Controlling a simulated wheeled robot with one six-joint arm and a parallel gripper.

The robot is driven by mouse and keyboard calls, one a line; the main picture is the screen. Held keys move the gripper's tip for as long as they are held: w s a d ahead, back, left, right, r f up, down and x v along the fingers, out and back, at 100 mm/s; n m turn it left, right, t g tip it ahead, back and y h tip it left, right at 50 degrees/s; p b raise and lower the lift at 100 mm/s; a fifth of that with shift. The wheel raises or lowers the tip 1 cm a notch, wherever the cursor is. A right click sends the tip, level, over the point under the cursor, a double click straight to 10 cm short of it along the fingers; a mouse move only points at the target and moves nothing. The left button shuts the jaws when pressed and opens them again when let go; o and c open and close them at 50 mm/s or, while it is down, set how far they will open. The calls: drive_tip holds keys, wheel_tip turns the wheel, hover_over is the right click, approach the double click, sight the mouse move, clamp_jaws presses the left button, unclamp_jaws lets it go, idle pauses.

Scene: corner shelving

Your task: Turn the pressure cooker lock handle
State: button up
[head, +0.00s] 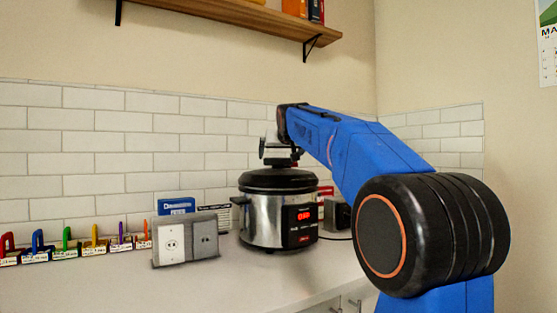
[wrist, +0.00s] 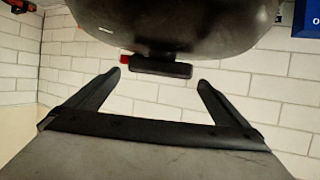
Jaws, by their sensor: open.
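The pressure cooker (head: 262,222) stands on the counter, with a steel body, a black lid (head: 278,180) and a lit red display on its front. In the wrist view the dark rounded lid (wrist: 175,25) fills the top. A short black bar, which looks like the lock handle (wrist: 165,70), juts from the lid's edge, with a small red mark at its left end. My gripper (wrist: 160,79) is open, its two fingertips spread on either side of the handle, with gaps visible. In the head view my gripper (head: 281,160) is just above the lid; its fingers are hard to make out.
A grey outlet box (head: 185,240) stands left of the cooker, with blue and white boxes behind it. Several coloured padlock-like items (head: 65,244) line the wall at left. A wooden shelf (head: 240,14) hangs above. The front counter (head: 240,285) is clear.

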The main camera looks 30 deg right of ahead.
sight(278, 162)
drive_tip(key=shift+x, duration=2.25)
drive_tip(key=c, duration=0.8)
